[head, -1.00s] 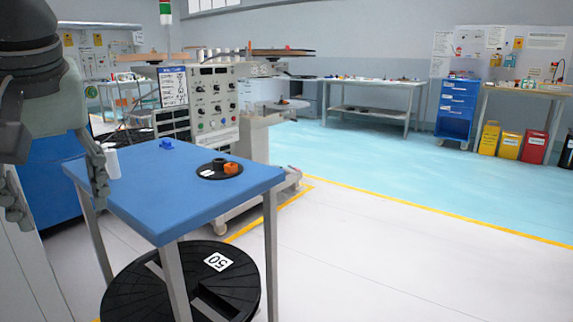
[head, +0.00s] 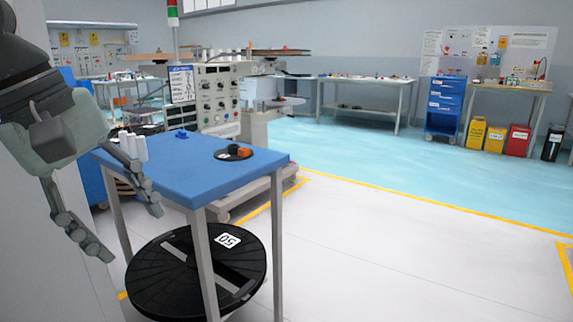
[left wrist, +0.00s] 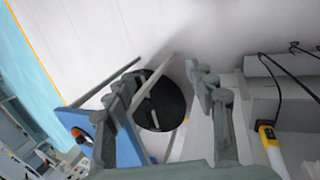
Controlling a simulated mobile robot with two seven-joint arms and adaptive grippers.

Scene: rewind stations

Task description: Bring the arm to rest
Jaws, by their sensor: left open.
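My left gripper (head: 130,225) hangs at the left of the head view, in front of the left side of the blue table (head: 215,185). Its two fingers are spread apart with nothing between them. In the left wrist view the open fingers (left wrist: 165,95) point toward the floor, with the blue table's edge (left wrist: 98,140) at the left. My right gripper is not in view.
On the blue table are white cylinders (head: 140,148), a small blue part (head: 182,134) and a black disc with an orange piece (head: 244,152). A large black reel (head: 150,290) is below. A winding machine (head: 217,98) stands behind. The floor at right is clear.

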